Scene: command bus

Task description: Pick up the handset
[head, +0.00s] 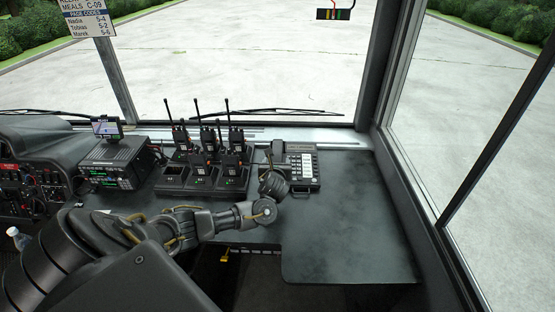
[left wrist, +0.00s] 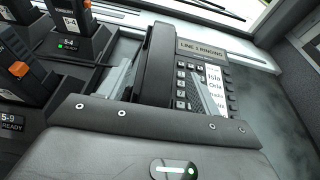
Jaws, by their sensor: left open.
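The black handset (left wrist: 157,62) lies on the left side of the desk phone (left wrist: 222,72), whose label strip reads "LINE 1 RINGING". In the head view the phone (head: 303,165) stands on the dark desk, and the handset's far end (head: 278,149) shows beyond my gripper. My left gripper (head: 276,172) is over the near part of the phone. In the left wrist view it (left wrist: 163,76) is open, with one finger on each side of the handset. The handset's near end is hidden behind the gripper body; I cannot tell whether the fingers touch it. My right gripper is not in view.
A charging rack (head: 202,186) with several upright radios stands just left of the phone. A radio console (head: 113,163) with a small screen is farther left. The desk (head: 350,215) to the right is clear. The windshield is behind.

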